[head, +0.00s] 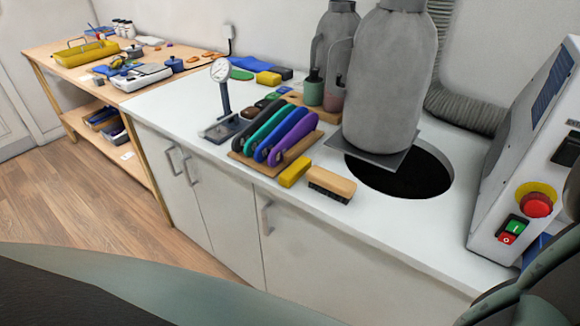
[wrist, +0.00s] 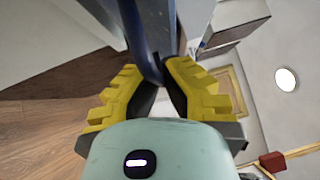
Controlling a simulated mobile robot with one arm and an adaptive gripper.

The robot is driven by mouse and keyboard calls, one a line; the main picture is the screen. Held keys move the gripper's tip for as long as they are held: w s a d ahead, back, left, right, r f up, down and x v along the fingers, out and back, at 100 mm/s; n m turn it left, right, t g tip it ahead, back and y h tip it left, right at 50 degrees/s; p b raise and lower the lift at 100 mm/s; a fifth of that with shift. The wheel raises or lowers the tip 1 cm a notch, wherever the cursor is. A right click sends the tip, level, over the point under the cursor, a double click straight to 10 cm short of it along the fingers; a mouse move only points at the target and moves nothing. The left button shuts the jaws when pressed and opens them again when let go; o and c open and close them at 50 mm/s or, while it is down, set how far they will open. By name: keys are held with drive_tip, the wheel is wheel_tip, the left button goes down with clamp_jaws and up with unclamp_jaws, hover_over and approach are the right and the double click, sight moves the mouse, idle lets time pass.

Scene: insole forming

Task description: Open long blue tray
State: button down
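In the wrist view, my gripper (wrist: 160,82) has yellow fingers with dark pads, drawn close together around a thin, curved dark-blue bar. The bar looks like a handle of the long blue tray (wrist: 135,25), whose dark-blue body runs up to the top edge of this view. My gripper appears shut on this bar, though the fingers partly hide the contact. In the head view, a small blue patch (head: 536,247) shows at the right edge below the grey machine, beside my arm. I cannot tell whether it is the same tray. My gripper is not visible there.
The grey machine (head: 525,160) with a red stop button stands on the white counter (head: 440,215). A grey tank (head: 390,85) stands by a round dark hole. Coloured insoles in a wooden rack (head: 275,165) and a brush (head: 331,184) sit left. Wood floor (head: 80,210) is open.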

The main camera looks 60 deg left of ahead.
drive_tip(key=shift+f, duration=0.1)
drive_tip(key=c, duration=1.1)
unclamp_jaws()
drive_tip(key=shift+r, duration=0.2)
